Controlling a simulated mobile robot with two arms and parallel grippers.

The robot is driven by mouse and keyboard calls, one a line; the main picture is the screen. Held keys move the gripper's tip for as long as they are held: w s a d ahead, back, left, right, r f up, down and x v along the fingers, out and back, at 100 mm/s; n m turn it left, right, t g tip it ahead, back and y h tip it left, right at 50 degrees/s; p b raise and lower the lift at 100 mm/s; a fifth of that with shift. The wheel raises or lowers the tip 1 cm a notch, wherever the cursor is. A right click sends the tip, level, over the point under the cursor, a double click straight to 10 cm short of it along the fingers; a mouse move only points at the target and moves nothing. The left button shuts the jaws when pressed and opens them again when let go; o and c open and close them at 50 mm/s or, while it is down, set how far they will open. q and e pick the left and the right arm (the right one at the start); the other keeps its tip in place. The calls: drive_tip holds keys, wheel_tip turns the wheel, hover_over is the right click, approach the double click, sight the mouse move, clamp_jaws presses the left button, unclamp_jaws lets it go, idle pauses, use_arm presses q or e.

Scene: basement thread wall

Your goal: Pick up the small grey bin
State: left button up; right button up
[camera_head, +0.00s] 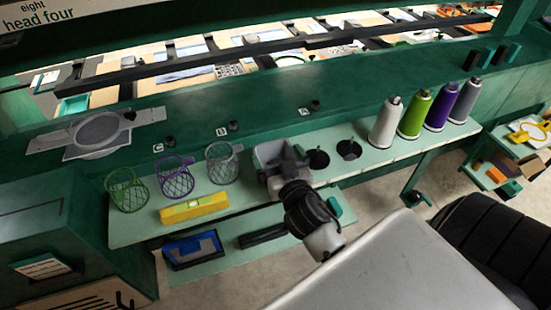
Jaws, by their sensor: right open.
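The small grey bin (267,154) stands on the pale green shelf (140,229), near the middle of the head view. My right gripper (284,170) is at the bin, with its arm coming up from below. The gripper is open. The gripper and its dark wrist hide the near right part of the bin. I cannot tell whether the fingers touch the bin or straddle its wall. My left gripper is not in view.
Green (126,190), purple (175,178) and grey (222,163) wire baskets and a yellow level (194,207) are left of the bin. Several thread cones, including a white one (386,124), stand right. A blue tray (194,249) sits below.

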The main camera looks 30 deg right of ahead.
drive_tip(key=shift+w+d, duration=0.1)
drive_tip(key=shift+w, duration=0.35)
drive_tip(key=shift+s, duration=0.1)
drive_tip(key=shift+c, duration=0.5)
drive_tip(key=c, duration=0.5)
drive_tip(key=shift+r, duration=0.1)
